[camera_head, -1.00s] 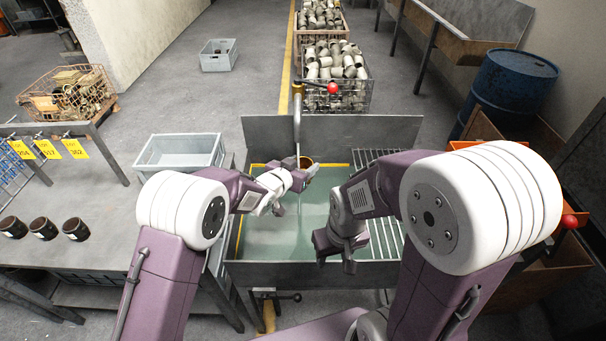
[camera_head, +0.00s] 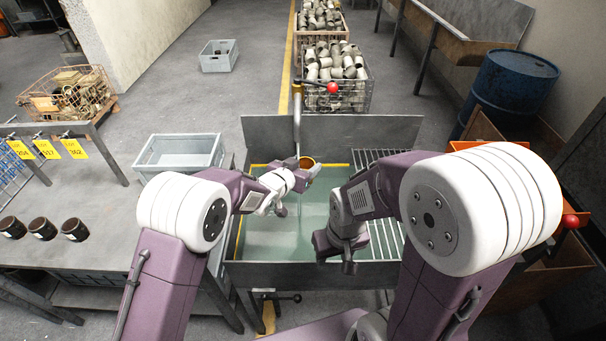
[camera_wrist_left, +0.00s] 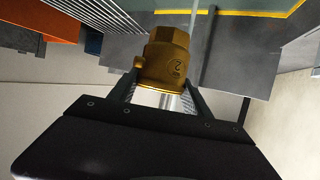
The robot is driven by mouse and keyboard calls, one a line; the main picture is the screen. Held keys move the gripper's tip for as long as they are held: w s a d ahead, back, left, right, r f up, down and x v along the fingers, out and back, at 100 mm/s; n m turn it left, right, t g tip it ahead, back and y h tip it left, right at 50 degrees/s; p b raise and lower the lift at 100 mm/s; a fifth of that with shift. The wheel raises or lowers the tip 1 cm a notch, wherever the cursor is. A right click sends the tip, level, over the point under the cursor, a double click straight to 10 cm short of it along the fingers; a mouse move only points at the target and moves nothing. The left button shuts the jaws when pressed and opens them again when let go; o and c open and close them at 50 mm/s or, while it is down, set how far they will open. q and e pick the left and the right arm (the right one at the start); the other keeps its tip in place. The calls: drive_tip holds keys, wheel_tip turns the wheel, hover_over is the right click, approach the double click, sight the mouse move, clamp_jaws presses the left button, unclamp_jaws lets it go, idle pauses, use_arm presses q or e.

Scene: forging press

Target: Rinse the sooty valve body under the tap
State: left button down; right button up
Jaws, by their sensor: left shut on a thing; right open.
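My left gripper (camera_head: 303,174) is shut on the valve body (camera_head: 307,161) and holds it over the far part of the sink (camera_head: 270,245), just at the tap (camera_head: 297,118). In the left wrist view the valve body (camera_wrist_left: 166,60) is brass-gold with a hex collar and a raised mark; I see no clear soot on this face. Its other side is hidden. The tap is a thin upright pipe with a red-knobbed lever (camera_head: 332,88). I cannot tell whether water runs. My right gripper (camera_head: 338,256) is open and empty over the sink's near right part.
A slatted rack (camera_head: 385,237) covers the sink's right side. A grey crate (camera_head: 180,152) and several dark cylinders (camera_head: 43,228) stand on the left bench. Wire baskets of parts (camera_head: 337,88) stand behind the sink. A blue drum (camera_head: 513,92) is at the right.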

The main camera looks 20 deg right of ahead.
use_arm(q)
drive_tip(key=shift+w+a+r, duration=0.1)
drive_tip(key=shift+w+a, duration=0.05)
drive_tip(key=shift+a, duration=0.15)
drive_tip(key=shift+s+a+b, duration=0.15)
drive_tip(key=shift+s+b, duration=0.2)
drive_tip(key=shift+s, duration=0.35)
drive_tip(key=s+a+b, duration=0.2)
drive_tip(key=s, duration=0.4)
drive_tip(key=shift+a, duration=0.2)
drive_tip(key=shift+s, duration=0.1)
idle(0.8)
drive_tip(key=s+a+r+p, duration=0.1)
drive_tip(key=s+r, duration=0.3)
drive_tip(key=shift+s+a, duration=0.35)
idle(0.5)
